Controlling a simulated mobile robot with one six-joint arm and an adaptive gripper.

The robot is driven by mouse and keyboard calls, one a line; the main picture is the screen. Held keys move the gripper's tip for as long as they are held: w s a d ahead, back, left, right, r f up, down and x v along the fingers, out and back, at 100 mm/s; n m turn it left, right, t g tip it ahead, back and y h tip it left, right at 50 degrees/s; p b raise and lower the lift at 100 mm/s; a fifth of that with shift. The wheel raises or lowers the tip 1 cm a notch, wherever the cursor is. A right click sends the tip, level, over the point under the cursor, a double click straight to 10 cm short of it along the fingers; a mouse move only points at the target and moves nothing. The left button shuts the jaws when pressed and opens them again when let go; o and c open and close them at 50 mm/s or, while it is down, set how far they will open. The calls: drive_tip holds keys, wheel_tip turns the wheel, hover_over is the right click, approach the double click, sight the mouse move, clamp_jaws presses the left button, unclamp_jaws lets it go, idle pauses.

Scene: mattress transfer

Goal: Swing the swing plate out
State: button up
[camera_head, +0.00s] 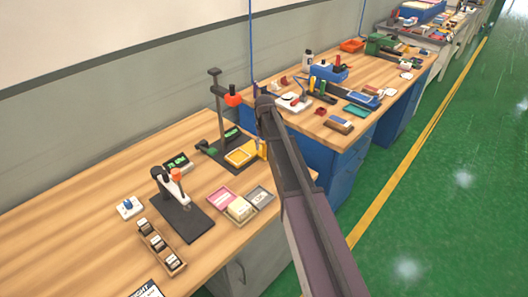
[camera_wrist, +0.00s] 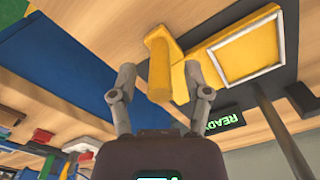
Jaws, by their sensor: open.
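The yellow swing plate (camera_head: 240,156) lies over a dark base on the near wooden bench, with a yellow upright handle (camera_head: 262,150) at its right end. In the wrist view the plate (camera_wrist: 205,48) shows a pale square frame on it, and the handle (camera_wrist: 160,72) stands out toward the camera. My gripper (camera_wrist: 159,68) is open, with one finger on each side of the handle. I see gaps between the fingers and the handle. In the head view my arm hides the gripper's fingers.
A stand with a post and red-orange head (camera_head: 233,99) rises behind the plate. A green READY display (camera_wrist: 224,119) is beside it. Pink, cream and grey trays (camera_head: 240,207) lie in front. A second bench with blue drawers (camera_head: 345,160) stands to the right.

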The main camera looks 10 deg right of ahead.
drive_tip(key=shift+f+b, duration=0.35)
drive_tip(key=shift+f, duration=0.2)
clamp_jaws()
